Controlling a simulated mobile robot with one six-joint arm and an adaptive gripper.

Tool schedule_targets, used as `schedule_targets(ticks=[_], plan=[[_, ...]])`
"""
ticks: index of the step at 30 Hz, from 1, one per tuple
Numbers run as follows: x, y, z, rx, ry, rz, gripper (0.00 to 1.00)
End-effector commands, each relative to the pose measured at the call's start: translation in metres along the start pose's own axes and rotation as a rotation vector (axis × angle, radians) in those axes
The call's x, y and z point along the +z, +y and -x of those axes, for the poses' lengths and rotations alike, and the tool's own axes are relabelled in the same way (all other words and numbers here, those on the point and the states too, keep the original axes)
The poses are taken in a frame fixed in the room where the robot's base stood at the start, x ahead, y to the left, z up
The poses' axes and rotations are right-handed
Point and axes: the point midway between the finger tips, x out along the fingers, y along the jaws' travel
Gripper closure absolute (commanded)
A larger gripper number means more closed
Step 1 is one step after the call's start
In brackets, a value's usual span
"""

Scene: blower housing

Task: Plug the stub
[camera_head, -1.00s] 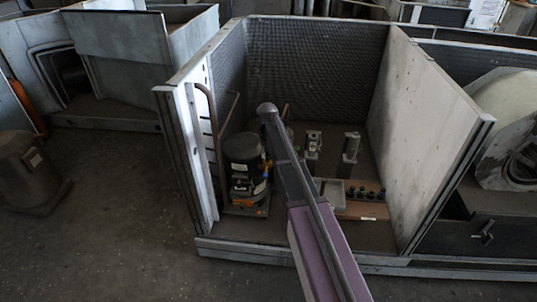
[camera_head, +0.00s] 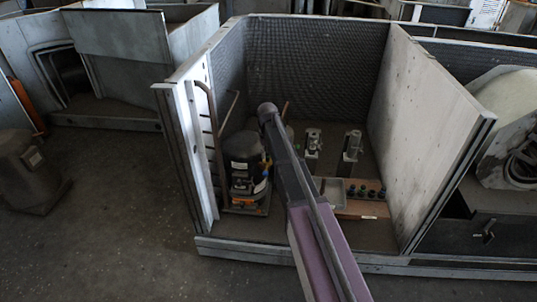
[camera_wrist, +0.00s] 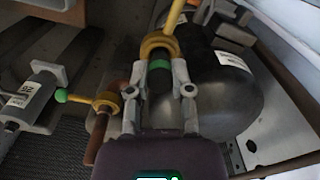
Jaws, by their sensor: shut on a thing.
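My gripper (camera_wrist: 160,90) is shut on a dark cylindrical plug (camera_wrist: 158,78) with a bright green band. The plug's far end is at a yellow ring-shaped fitting (camera_wrist: 158,43) with a yellow lever rising from it. I cannot tell whether the plug is inside the fitting or only in front of it. To the left, a copper stub (camera_wrist: 97,138) carries another yellow collar (camera_wrist: 107,102) with a green-tipped lever (camera_wrist: 61,95). A black rounded tank (camera_wrist: 222,95) lies just right of my gripper. In the head view my arm hides my gripper.
The black tank (camera_head: 241,148) stands inside a walled bay, beside a bent pipe frame (camera_head: 211,125) at left. A wooden rack (camera_head: 362,209) with several dark green-topped pieces and a grey tray (camera_head: 334,190) is at right. Two grey metal devices (camera_head: 352,145) (camera_head: 313,145) stand behind.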

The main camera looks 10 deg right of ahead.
Motion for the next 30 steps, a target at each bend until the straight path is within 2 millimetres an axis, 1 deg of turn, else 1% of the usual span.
schedule_targets(ticks=[15,30], plan=[[0.0,0.0003,-0.0095,0.0,0.0,0.0,0.96],[0.0,0.0005,-0.0099,0.0,0.0,-0.001,0.96]])
